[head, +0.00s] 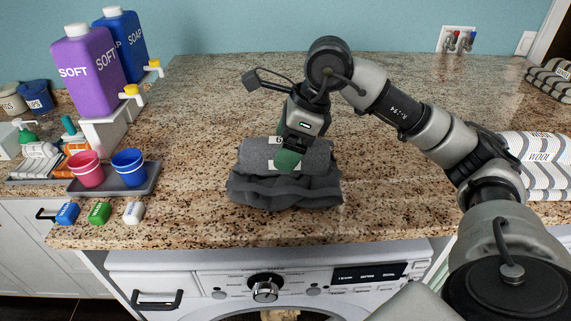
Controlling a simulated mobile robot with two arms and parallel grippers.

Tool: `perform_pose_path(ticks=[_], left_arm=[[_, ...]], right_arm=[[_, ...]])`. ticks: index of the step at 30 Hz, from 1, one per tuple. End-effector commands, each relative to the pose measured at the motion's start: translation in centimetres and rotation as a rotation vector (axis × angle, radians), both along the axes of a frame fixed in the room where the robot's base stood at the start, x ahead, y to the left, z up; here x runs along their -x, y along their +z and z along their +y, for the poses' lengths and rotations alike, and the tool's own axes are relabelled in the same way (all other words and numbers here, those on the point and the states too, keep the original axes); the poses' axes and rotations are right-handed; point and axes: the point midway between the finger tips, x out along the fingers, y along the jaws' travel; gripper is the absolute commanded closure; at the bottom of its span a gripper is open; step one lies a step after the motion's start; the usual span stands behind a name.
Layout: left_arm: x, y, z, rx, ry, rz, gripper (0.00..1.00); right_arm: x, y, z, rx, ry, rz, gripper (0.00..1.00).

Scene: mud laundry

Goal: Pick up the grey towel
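The grey towel (258,192) lies bunched in dark folds near the front edge of the counter in the head view. Its upper, back part is smoother, with a small white label partly hidden behind my gripper. My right gripper (287,160) comes down over the middle of the towel from above. Its green fingertip covers part of the cloth. I see the fingers nearly edge-on, so I cannot tell whether they are open or whether they touch the cloth. My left gripper is not in view.
A grey tray (147,181) holds a pink cup (86,170) and a blue cup (129,168) at left. Purple (86,75) and blue (124,45) soap bottles stand behind. Striped towels (543,148) lie at right. The washer (190,272) sits below the counter's front edge.

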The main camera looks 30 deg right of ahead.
Motion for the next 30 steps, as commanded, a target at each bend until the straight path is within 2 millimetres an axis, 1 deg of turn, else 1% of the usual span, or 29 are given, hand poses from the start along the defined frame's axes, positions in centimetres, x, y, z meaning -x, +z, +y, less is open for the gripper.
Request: perform_pose_path(ticks=[4, 30], left_arm=[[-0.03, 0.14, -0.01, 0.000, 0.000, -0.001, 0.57], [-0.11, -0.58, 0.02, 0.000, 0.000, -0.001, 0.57]], right_arm=[[-0.12, -0.54, 0.23, -0.001, 0.001, -0.001, 0.12], [-0.13, -1.04, 0.21, -0.001, 0.001, -0.001, 0.12]])
